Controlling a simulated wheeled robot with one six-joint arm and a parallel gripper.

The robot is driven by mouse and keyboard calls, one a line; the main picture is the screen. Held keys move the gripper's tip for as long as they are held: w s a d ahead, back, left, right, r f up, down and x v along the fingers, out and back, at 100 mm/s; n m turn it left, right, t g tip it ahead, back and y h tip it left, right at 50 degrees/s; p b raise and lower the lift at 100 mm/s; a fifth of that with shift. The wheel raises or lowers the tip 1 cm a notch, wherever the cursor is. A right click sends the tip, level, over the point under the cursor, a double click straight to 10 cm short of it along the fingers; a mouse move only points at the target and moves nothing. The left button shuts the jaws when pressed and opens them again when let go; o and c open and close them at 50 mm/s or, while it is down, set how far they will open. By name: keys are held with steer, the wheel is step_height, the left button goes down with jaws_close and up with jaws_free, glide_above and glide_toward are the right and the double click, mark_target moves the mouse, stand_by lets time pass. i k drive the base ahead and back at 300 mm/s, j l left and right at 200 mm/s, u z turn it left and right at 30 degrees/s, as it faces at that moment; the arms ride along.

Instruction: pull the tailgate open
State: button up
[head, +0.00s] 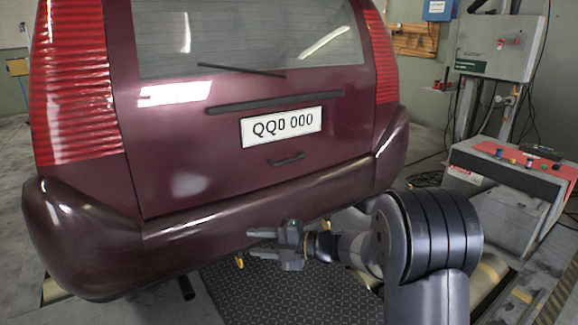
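The maroon tailgate (190,185) at the rear of the car is closed. It has a rear window (250,38), a dark trim bar (275,103), a white plate (281,127) reading QQ0 000 and a small dark handle (286,159) below the plate. My gripper (256,243) points left in front of the rear bumper (250,207), below and a little left of the handle. Its two fingers are apart with a gap between them, and nothing shows in the gap. It does not touch the handle.
A dark textured floor plate (290,295) lies under my gripper. A grey cabinet with a red top (520,170) stands at the right, and a control box (500,48) stands behind it. A tail pipe (186,288) shows below the bumper. Cables lie on the floor at right.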

mark_target(189, 78)
steer(key=i+l, duration=0.1)
steer(key=l, duration=0.15)
steer(key=i+l, duration=0.15)
steer(key=i+l+u, duration=0.1)
steer(key=i+l, duration=0.5)
steer(key=i, duration=0.35)
steer(key=i+l, duration=0.1)
steer(key=i, duration=0.35)
